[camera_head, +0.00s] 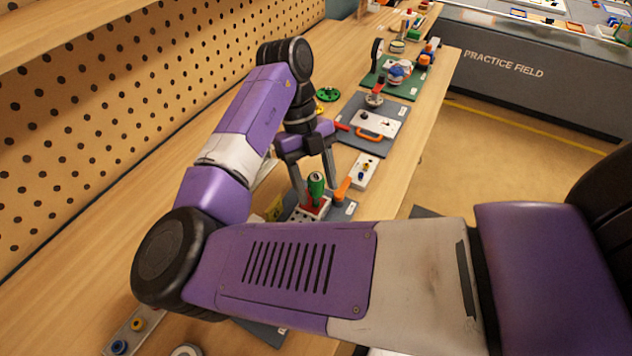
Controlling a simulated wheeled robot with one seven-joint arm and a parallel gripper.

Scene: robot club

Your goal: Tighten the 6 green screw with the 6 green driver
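A driver with a green handle (316,186) stands upright in a red-topped holder (312,208) near the middle of the bench. My gripper (318,194) points down over it. Its two fingers are apart, one on each side of the green handle, and small gaps seem to show between fingers and handle. The driver's shaft and the number on it cannot be made out. I cannot pick out a green screw. My own forearm and upper arm hide much of the near bench.
An orange-handled tool (342,189) stands close right of the gripper. A pale plate with small fittings (366,171) lies beyond it. Farther along are a panel with an orange handle (372,134) and a green board (385,80). A pegboard wall (90,120) borders the bench's left.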

